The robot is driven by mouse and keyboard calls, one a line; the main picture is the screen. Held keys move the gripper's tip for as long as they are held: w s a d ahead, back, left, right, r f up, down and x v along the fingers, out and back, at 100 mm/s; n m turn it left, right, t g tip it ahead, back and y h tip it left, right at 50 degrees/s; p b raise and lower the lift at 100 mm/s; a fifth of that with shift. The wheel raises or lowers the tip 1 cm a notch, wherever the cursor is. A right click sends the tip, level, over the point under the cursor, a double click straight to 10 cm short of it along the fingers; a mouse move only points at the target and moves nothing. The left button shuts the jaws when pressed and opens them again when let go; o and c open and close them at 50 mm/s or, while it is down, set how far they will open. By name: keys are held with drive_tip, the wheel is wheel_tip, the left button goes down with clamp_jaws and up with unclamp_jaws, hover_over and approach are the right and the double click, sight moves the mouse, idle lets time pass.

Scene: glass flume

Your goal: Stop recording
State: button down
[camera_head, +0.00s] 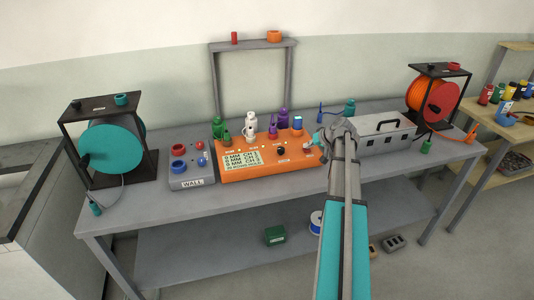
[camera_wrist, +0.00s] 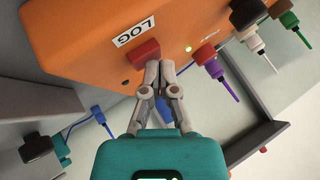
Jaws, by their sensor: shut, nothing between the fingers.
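The orange recorder box (camera_head: 232,173) stands on the bench with a lit text display (camera_head: 242,158) on its sloping front. In the wrist view the orange box (camera_wrist: 85,40) fills the upper left, with a white LOG label (camera_wrist: 134,31) and a red button (camera_wrist: 144,54) beside it. My gripper (camera_wrist: 160,66) is shut and empty. Its fingertips are right at the edge of the red button; I cannot tell whether they touch it. In the head view my gripper (camera_head: 319,141) is at the right end of the box, and the arm hides part of the bench there.
A grey WALL box (camera_head: 192,177) is to the left, a grey case (camera_head: 385,135) to the right. Cable reels, one teal (camera_head: 112,146) and one orange-red (camera_head: 440,100), stand at both ends.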

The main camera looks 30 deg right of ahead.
sight(307, 150)
drive_tip(key=shift+r+p, duration=0.85)
drive_tip(key=shift+r, duration=0.05)
wheel_tip(307, 150, up, 6)
drive_tip(key=p, duration=0.6)
idle(1.0)
drive_tip(key=a+g, duration=0.1)
drive_tip(key=a, duration=0.3)
drive_tip(key=a+f+n, duration=0.1)
drive_tip(key=a, duration=0.4)
drive_tip(key=a+f+g, duration=0.1)
drive_tip(key=a, duration=0.3)
drive_tip(key=shift+s+a+f+g+y, duration=0.1)
drive_tip(key=shift+s+a+g+y, duration=0.2)
drive_tip(key=shift+a, duration=0.05)
drive_tip(key=s+a+f+n+g+h, duration=0.1)
drive_tip(key=s+a+g, duration=0.1)
drive_tip(key=s+a, duration=0.3)
drive_tip(key=s+a+f+n+g+h, duration=0.1)
drive_tip(key=s+a, duration=0.4)
drive_tip(key=a, duration=0.9)
drive_tip(key=s+a+f+n+g+h, duration=0.1)
drive_tip(key=s+a, duration=0.4)
drive_tip(key=a, duration=0.5)
drive_tip(key=shift+s+f+n+g+h, duration=0.3)
drive_tip(key=shift+g+h, duration=0.2)
drive_tip(key=shift+g, duration=0.5)
